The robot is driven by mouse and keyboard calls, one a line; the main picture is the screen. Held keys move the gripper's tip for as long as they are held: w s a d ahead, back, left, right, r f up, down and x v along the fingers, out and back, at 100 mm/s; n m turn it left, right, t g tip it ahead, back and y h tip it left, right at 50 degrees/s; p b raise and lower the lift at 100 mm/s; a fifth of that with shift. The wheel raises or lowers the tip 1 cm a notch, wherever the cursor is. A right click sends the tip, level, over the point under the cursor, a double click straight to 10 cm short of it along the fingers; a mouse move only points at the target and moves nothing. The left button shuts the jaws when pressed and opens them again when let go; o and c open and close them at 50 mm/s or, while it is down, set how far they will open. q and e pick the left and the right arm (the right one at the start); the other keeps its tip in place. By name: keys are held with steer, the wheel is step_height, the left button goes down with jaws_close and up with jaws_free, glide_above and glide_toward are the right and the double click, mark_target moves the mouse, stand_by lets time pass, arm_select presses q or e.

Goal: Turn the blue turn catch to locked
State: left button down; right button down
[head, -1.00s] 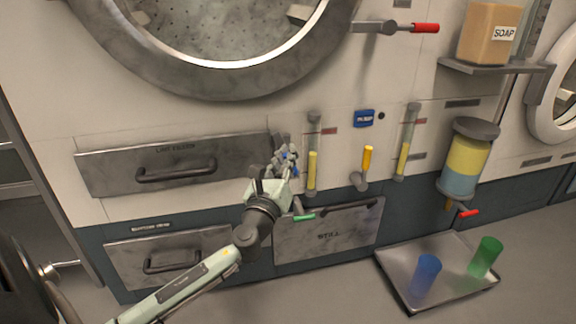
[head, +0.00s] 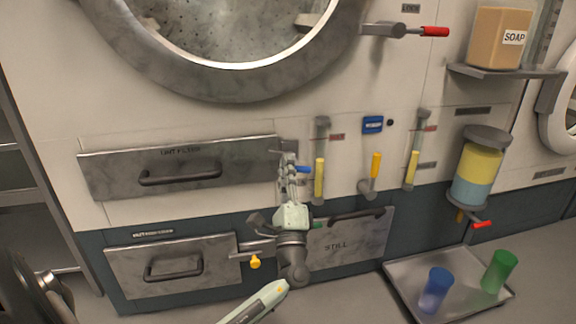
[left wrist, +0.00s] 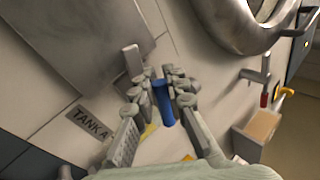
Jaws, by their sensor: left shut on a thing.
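The blue turn catch (head: 302,169) sits at the right end of the upper lint filter drawer (head: 112,176). In the left wrist view the blue handle (left wrist: 164,103) lies between the two fingers of my left gripper (left wrist: 160,90). A metal plate (left wrist: 133,62) shows just beyond the fingers there. My right gripper is not in view.
A yellow-handled catch (head: 255,262) and a green handle (head: 317,226) are below my gripper. Yellow sight tubes (head: 320,180) and a yellow lever (head: 375,165) stand to the right. A tray (head: 405,276) holds a blue cup (head: 436,290) and a green cup (head: 499,271).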

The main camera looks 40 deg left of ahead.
arm_select(q)
steer(key=shift+f+n+g+y, duration=0.2)
steer(key=shift+n+g+y, duration=0.5)
steer(key=shift+n, duration=0.6)
steer(key=shift+f+n+g+y, duration=0.15)
steer(key=shift+n+g+y, duration=0.55)
steer(key=shift+n, duration=0.6)
steer(key=c, duration=1.5)
jaws_free()
steer(key=v, duration=0.7)
steer(key=shift+d+f, duration=0.15)
steer(key=shift+f, duration=0.05)
steer(key=shift+s, duration=0.15)
